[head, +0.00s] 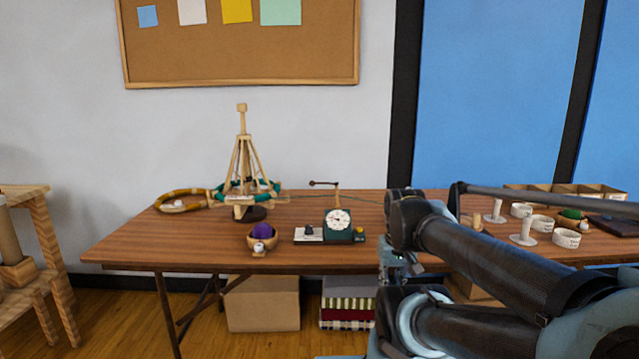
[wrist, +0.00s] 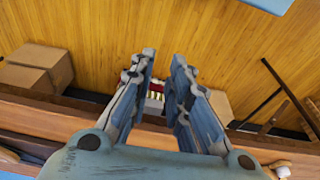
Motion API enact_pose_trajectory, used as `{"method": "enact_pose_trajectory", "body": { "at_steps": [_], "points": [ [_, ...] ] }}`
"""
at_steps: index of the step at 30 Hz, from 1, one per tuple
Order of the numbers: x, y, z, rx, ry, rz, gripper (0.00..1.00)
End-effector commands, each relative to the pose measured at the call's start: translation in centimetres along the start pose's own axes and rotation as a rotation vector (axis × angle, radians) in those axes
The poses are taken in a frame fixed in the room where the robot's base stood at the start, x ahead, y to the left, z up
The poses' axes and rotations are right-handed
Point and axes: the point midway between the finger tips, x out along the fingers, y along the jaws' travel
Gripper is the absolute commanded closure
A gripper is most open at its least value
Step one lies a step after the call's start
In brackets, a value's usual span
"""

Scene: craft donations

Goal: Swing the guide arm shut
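What looks like the guide arm is a short dark bar (head: 324,183) on top of a thin wooden post (head: 336,198) behind the dial counter (head: 338,224) in the head view. It points left from the post, with a small knob at its left end. My gripper (wrist: 160,72) is open and empty in the wrist view, fingers pointing over the table edge toward the floor. In the head view my arm enters from the right, and the gripper is to the right of the counter, apart from the guide arm. The fingertips are hard to make out there.
A wooden yarn swift (head: 242,165) with teal yarn stands left of the post. A bowl with a purple ball (head: 263,232) sits near the front edge of the table (head: 140,236). White rings (head: 566,238) and spools stand on the right. Boxes (head: 262,303) lie below.

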Motion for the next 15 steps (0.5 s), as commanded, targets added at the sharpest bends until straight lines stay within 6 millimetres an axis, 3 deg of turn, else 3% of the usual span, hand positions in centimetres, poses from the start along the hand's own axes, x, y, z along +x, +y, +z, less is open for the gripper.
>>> {"method": "enact_pose_trajectory", "body": {
  "at_steps": [5, 15],
  "points": [
    [-3.0, -0.6, -3.8, -0.035, 0.011, -0.01, 1.0],
    [-10.1, -3.1, -14.9, -0.137, 0.046, -0.039, 1.0]
  ]
}}
